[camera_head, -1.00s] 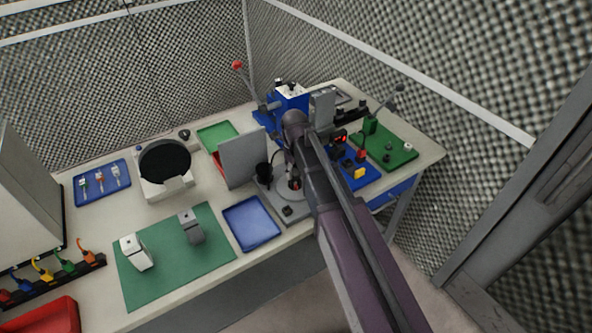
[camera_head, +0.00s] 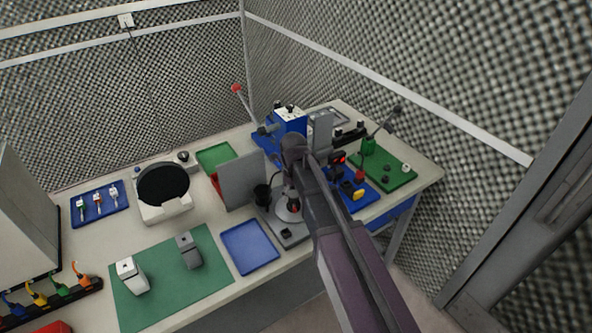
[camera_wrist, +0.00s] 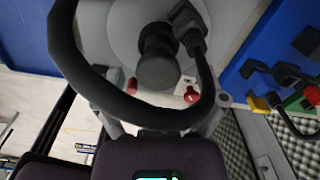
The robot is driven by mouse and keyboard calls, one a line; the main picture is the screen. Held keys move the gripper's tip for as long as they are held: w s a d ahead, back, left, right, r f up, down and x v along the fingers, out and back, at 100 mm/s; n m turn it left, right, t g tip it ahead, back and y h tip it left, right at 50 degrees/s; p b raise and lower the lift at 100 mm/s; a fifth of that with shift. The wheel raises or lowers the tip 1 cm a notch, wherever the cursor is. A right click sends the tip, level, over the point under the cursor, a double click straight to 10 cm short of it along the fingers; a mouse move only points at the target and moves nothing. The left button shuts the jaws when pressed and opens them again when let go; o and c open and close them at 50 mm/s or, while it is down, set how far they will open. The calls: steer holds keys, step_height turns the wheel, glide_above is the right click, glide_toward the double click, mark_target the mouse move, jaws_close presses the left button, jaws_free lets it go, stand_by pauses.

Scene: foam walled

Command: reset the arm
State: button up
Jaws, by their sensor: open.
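My arm reaches from the lower right over the bench (camera_head: 75,232) in the head view. My gripper (camera_head: 290,190) points down above a grey fixture plate (camera_head: 291,235) with a pale round disc (camera_head: 284,214). The arm partly hides it. In the wrist view my gripper (camera_wrist: 161,91) has two red-tipped fingers, apart with no object clearly held between them. A black cable loop and a dark cylinder partly cover that view.
A grey upright panel (camera_head: 241,181) stands close left of my gripper. A blue machine (camera_head: 289,123) with levers is behind it. A blue board (camera_head: 368,192) and green board (camera_head: 399,173) lie right. An empty blue tray (camera_head: 250,248) lies in front.

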steer(key=shift+s, duration=0.1)
steer(key=shift+s+d+n, duration=0.35)
steer(key=shift+d+n, duration=0.4)
steer(key=shift+n, duration=0.05)
steer(key=s+d+n, duration=0.6)
steer(key=d+n, duration=0.3)
steer(key=n, duration=0.3)
steer(key=s+d+n, duration=0.7)
steer(key=d+n, duration=0.2)
steer(key=n, duration=0.3)
stand_by(2.4)
